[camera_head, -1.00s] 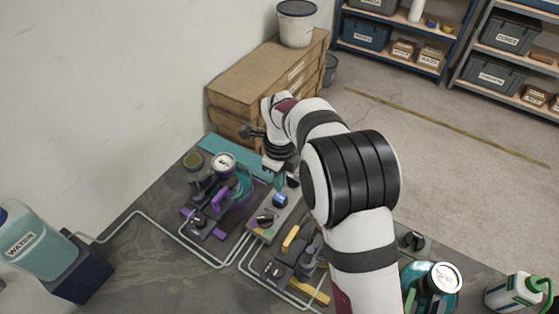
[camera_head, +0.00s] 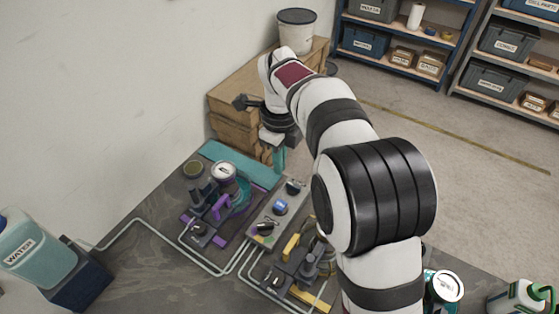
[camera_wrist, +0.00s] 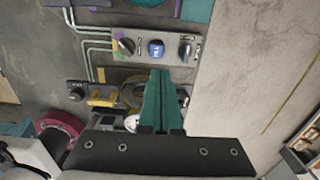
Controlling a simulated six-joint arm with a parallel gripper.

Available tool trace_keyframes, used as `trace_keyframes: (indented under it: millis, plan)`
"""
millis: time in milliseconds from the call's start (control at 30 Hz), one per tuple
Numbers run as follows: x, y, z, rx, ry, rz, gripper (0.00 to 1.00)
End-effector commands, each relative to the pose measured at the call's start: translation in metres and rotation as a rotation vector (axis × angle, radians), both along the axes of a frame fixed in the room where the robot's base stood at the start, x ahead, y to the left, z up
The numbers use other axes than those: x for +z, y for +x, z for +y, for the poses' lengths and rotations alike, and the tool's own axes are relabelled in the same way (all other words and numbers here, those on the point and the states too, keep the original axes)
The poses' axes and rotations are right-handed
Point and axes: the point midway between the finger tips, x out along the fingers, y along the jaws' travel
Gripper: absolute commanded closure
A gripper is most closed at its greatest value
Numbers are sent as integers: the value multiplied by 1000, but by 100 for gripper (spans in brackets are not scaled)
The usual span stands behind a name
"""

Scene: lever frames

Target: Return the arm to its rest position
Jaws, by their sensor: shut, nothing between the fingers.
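My gripper (camera_head: 279,158) is at the far end of my white and black arm, above the back of the bench in the head view. Its teal fingers are together with nothing between them, and they also show in the wrist view (camera_wrist: 161,100). They hang apart from the grey control panel (camera_head: 268,222), which carries a blue button (camera_head: 280,207) and dark knobs. In the wrist view the panel (camera_wrist: 170,47) lies beyond the fingertips. My arm hides part of the bench's right side.
A purple-handled lever unit (camera_head: 221,206) stands left of the panel and a yellow one (camera_head: 291,246) in front. A blue water container (camera_head: 35,252) is at the left. Wooden drawers (camera_head: 237,97) with a bucket (camera_head: 297,32) stand behind. Open floor (camera_head: 450,130) lies to the right.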

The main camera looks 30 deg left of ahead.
Motion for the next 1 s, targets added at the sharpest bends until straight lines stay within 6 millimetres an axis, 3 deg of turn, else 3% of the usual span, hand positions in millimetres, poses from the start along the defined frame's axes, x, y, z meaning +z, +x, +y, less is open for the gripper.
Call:
trace_keyframes:
  millis: [167,267,367,433,500,600,633,700,800,1000]
  plan:
    - [0,0,0,0,0,0,100]
    - [10,2,-18,35,3,2,100]
    - [40,-4,-87,183,15,12,100]
    - [60,-26,-154,344,34,17,100]
    - [70,-65,-214,523,57,15,100]
    - [64,-131,-272,766,91,-8,100]
    - [60,-149,-282,828,100,-17,100]
    - [47,-183,-297,946,113,-38,100]
    - [34,-210,-304,1049,122,-57,100]
    - [30,-217,-305,1086,126,-60,100]
